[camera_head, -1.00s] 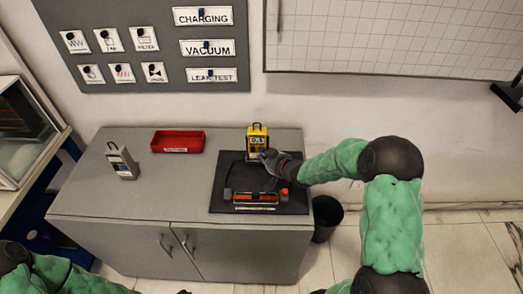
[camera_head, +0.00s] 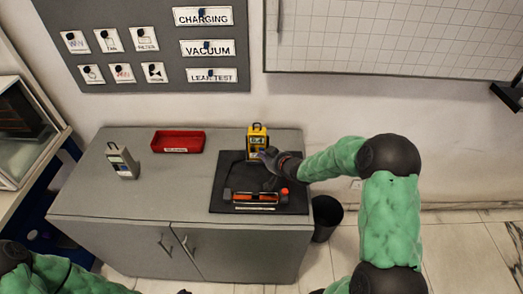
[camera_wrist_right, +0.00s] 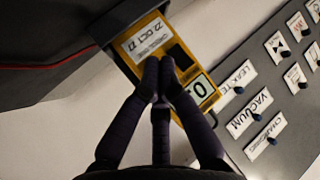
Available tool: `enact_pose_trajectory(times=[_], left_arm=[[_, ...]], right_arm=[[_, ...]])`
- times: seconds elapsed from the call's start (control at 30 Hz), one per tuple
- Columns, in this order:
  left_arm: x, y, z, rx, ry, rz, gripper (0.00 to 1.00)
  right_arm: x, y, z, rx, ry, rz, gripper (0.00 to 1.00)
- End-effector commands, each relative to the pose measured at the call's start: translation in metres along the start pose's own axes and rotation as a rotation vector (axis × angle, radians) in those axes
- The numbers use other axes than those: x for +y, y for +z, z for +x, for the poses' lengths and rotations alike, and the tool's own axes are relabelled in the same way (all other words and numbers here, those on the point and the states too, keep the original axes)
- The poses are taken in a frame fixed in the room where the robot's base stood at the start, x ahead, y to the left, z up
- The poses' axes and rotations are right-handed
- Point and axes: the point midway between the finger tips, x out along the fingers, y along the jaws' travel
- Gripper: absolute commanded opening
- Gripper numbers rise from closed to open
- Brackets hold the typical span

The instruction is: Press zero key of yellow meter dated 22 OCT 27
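The yellow meter (camera_head: 254,131) stands upright at the back of the black mat. In the right wrist view the yellow meter (camera_wrist_right: 137,28) shows a label reading 22 OCT 27, a dark square and a display whose visible digit is 0; my fingers cover part of its face. My right gripper (camera_wrist_right: 160,62) has its fingertips together, holding nothing, right in front of the meter's face. Whether they touch a key cannot be told. In the head view my right gripper (camera_head: 266,154) overlaps the meter's lower front. My left gripper is not in view; only part of its arm shows at lower left.
A grey meter (camera_head: 122,160) and a red tray (camera_head: 178,142) stand on the grey cabinet (camera_head: 165,190). A dark device with an orange bar (camera_head: 255,197) lies on the black mat (camera_head: 219,187). A black bin (camera_head: 327,215) stands right of the cabinet.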

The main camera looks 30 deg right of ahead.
Motion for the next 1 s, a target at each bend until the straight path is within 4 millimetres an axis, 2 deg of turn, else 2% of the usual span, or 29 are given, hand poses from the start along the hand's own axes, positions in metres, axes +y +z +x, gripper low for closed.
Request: enact_pose_trajectory(times=[1.0], left_arm=[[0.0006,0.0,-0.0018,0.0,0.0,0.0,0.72]], right_arm=[[0.0045,-0.0046,0.0059,0.001,0.0,0.0,0.0]])
